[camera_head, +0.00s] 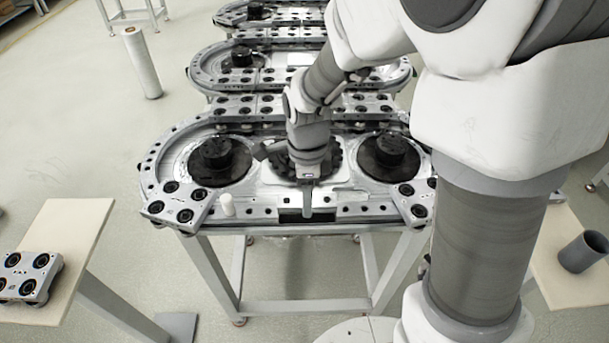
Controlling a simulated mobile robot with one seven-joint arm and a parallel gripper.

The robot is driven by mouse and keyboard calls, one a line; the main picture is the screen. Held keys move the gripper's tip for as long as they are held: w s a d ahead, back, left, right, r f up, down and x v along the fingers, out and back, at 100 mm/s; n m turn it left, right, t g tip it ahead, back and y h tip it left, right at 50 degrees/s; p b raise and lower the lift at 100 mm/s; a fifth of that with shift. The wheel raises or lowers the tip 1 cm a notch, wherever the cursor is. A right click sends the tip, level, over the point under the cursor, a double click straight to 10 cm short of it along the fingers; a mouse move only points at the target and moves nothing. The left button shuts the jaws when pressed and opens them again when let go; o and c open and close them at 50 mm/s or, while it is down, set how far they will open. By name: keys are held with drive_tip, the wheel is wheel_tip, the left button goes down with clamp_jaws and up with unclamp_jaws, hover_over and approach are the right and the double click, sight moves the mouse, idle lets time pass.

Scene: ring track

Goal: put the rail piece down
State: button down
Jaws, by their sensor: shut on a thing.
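My gripper (307,205) is over the front straight side of the nearest ring track (160,155), near its middle. It points down and is shut on the rail piece, which is mostly hidden by the fingers and hard to tell from the track around it. A dark gap (291,216) shows in the front rail just left of the fingertips. Whether the rail piece touches the track cannot be told.
Carriages with black rollers sit on the track's front left (176,203) and front right (415,201). Side tables hold another carriage (30,276) and a dark cup (584,252). More tracks stand behind.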

drive_tip(key=shift+f, duration=1.55)
drive_tip(key=shift+f+b, duration=0.15)
drive_tip(key=shift+b, duration=0.15)
drive_tip(key=shift+c, duration=1.3)
unclamp_jaws()
